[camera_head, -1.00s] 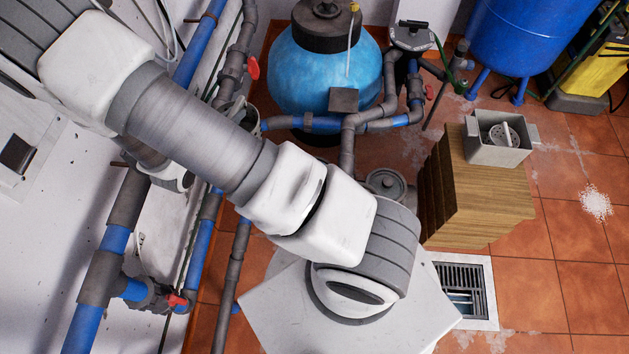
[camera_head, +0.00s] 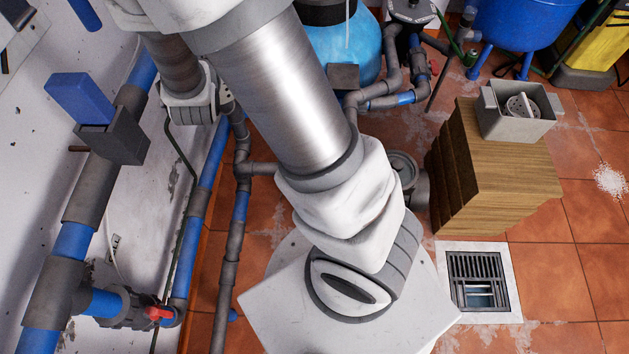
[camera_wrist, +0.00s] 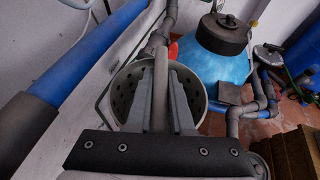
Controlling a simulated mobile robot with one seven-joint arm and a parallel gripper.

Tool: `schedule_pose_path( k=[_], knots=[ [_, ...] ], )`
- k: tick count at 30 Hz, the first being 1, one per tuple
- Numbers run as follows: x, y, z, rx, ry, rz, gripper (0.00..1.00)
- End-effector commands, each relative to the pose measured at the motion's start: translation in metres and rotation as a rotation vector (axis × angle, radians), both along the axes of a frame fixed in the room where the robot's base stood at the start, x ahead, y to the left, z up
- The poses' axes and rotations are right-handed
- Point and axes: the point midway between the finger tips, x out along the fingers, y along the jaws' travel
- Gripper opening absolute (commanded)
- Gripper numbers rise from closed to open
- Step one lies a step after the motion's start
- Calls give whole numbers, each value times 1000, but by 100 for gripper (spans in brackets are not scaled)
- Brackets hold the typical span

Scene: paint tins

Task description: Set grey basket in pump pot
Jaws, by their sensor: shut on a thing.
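The grey basket (camera_wrist: 122,98), round with a perforated wall, hangs from my gripper (camera_wrist: 160,76) in the wrist view. The fingers are shut on its upright handle, and its rim shows on both sides of them. In the head view my own arm hides the gripper and the basket. A round grey pot (camera_head: 403,164), which looks like the pump pot, stands on the floor right of my arm in the head view. My arm partly covers it, and what is inside is unclear.
A wooden block (camera_head: 500,170) bears a grey open box (camera_head: 515,128) with a round perforated white piece inside. A blue tank (camera_head: 345,45) and pipes stand behind. Blue and grey pipes (camera_head: 75,240) line the left wall. A floor drain (camera_head: 478,280) lies lower right.

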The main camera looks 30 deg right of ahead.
Motion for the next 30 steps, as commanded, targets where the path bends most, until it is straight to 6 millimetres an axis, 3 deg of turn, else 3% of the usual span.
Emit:
schedule_pose_path(
  k=[14,30],
  knots=[
    [11,-30,-63,-3,8,-83,0],
    [7,-91,-166,-7,8,-341,0]
  ],
)
